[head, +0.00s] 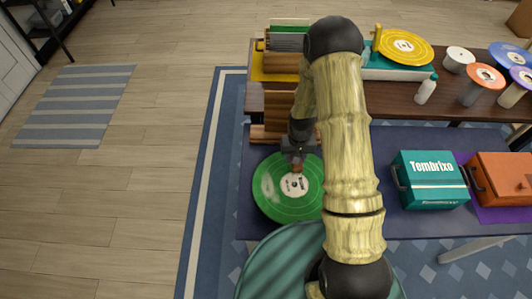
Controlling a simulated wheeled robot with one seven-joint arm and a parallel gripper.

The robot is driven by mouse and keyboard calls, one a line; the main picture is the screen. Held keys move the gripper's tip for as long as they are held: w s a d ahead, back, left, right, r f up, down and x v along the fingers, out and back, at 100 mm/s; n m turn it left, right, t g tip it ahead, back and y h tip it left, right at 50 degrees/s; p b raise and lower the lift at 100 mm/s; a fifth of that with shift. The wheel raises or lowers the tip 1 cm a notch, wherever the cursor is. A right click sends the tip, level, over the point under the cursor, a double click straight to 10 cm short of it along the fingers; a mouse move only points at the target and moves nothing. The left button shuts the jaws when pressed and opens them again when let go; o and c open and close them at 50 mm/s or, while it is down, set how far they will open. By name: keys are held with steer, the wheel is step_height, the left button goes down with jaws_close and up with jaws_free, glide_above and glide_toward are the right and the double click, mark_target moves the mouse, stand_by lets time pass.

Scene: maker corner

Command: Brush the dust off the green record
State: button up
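The green record (306,205) lies flat on the lower dark blue surface, with a pale label at its centre. A whitish, dusty patch shows on its left part. My gripper (297,158) points down over the far part of the record. A small reddish-brown piece, seemingly the brush (297,168), shows between and just below its fingers. Whether it touches the record cannot be told. My arm hides the record's right edge.
A teal box (430,180) and an orange box (503,178) stand to the right. Behind, a brown shelf (400,93) bears a yellow record (404,46) on a teal player, a white bottle (425,90) and several disc-topped spools. A wooden rack (270,132) stands close behind the green record.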

steer(key=s+a+r+m+p, duration=0.1)
steer(key=a+r+p, duration=0.2)
steer(key=a, duration=0.7)
steer(key=shift+s+a+r+p, duration=0.2)
steer(key=shift+r+p, duration=0.1)
steer(key=shift+r, duration=0.65)
steer(key=shift+f, duration=0.1)
